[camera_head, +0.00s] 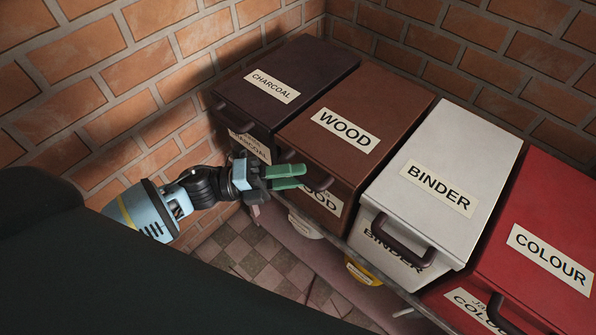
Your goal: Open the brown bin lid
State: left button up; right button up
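The brown bin (375,105) is labelled WOOD and stands between the dark CHARCOAL bin and the white BINDER bin. Its lid (390,88) lies flat and closed. Its dark handle (321,185) is on the front edge and is partly hidden by my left gripper (303,177). The two green fingers of this gripper point right and overlap the handle in the picture, with a narrow gap between their tips. I cannot tell whether they touch the handle or have it between them. My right gripper is not in view.
The CHARCOAL bin (315,65) is at the left, near the brick wall (130,85). The BINDER bin (450,150) and red COLOUR bin (540,210) stand to the right, with handles sticking out in front. A lower shelf holds a yellow-rimmed container (362,272). The checkered floor (262,255) shows below.

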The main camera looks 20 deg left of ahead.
pick_arm(q)
jog(key=shift+w+d+r, duration=0.1)
jog(key=shift+w+d, duration=0.1)
jog(key=shift+d, duration=0.35)
grip_shut()
